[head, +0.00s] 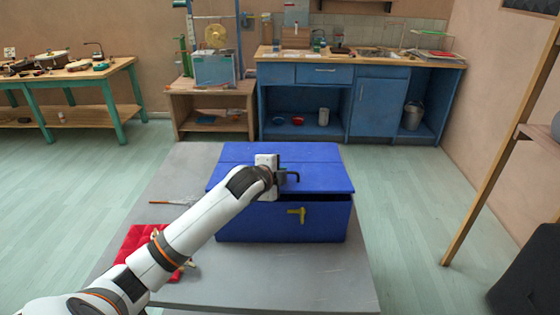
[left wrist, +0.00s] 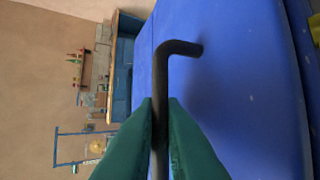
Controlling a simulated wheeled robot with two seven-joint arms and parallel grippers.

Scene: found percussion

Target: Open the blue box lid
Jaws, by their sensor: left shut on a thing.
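The blue box (head: 260,222) stands on a grey table. Its blue lid (head: 320,165) lies over the top, with a dark gap under its front edge at the right. A black bent handle (head: 291,177) sits on the lid, and it also shows in the left wrist view (left wrist: 160,85), where its bent end meets the blue surface (left wrist: 240,110). My left gripper (head: 279,177) is shut on this handle, its green fingers (left wrist: 160,125) on either side of the rod. A yellow latch (head: 298,214) is on the box front. My arm hides part of the box's left side.
A red cloth-like item (head: 135,240) lies on the grey table (head: 300,285), partly behind my arm. A thin stick (head: 170,202) lies left of the box. A slanted wooden post (head: 500,150) stands at the right. The table in front of the box is clear.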

